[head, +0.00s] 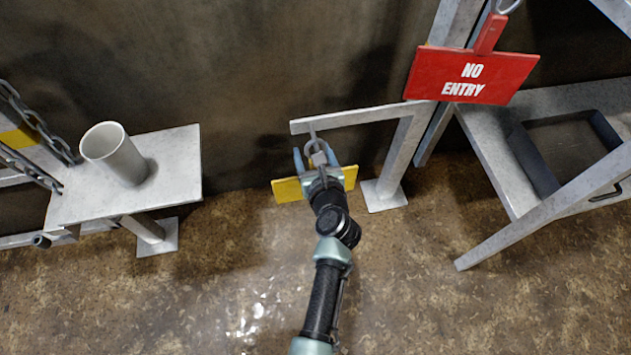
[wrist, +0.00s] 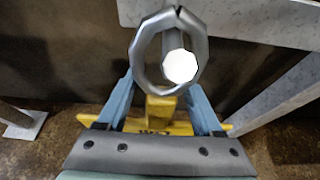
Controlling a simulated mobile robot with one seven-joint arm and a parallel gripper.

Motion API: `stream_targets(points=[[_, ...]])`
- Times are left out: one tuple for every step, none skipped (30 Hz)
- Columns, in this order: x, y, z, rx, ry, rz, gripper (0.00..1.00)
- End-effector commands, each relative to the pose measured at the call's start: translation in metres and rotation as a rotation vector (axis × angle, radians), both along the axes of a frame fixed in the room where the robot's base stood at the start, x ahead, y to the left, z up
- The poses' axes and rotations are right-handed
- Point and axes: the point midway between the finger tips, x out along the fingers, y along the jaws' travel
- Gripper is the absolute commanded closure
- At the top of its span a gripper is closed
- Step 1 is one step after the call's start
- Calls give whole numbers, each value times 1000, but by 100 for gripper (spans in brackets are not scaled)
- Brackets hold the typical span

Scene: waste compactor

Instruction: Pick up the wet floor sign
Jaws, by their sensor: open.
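The wet floor sign (head: 288,190) is a yellow board with a metal ring at its top, hanging under a grey bar at the middle of the head view. My gripper (head: 316,158) is in front of it and hides its middle. In the wrist view the yellow sign (wrist: 160,126) shows between and below the two blue fingers, with part of its dark lettering visible. The grey ring (wrist: 169,50) stands above it. My gripper (wrist: 163,95) is open, with one finger on each side of the sign's narrow yellow top. I cannot tell whether the fingers touch it.
The grey bar (head: 360,116) and its post (head: 400,155) stand close to my gripper. A red NO ENTRY sign (head: 472,75) hangs at the upper right. A grey cup (head: 118,158) stands on a small grey table (head: 180,165) at the left. The floor in front is clear.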

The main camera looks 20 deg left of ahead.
Motion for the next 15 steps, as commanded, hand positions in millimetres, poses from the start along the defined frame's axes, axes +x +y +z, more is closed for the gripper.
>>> stream_targets(points=[[0,0,1,0,0,0,32],[0,0,1,0,0,0,32],[0,0,1,0,0,0,32],[0,0,1,0,0,0,32],[0,0,1,0,0,0,36],[0,0,1,0,0,0,43],[0,0,1,0,0,0,49],[0,0,1,0,0,0,54],[0,0,1,0,0,0,61],[0,0,1,0,0,0,67],[0,0,1,0,0,0,72],[0,0,1,0,0,0,79],[0,0,1,0,0,0,85],[0,0,1,0,0,0,90],[0,0,1,0,0,0,97]])
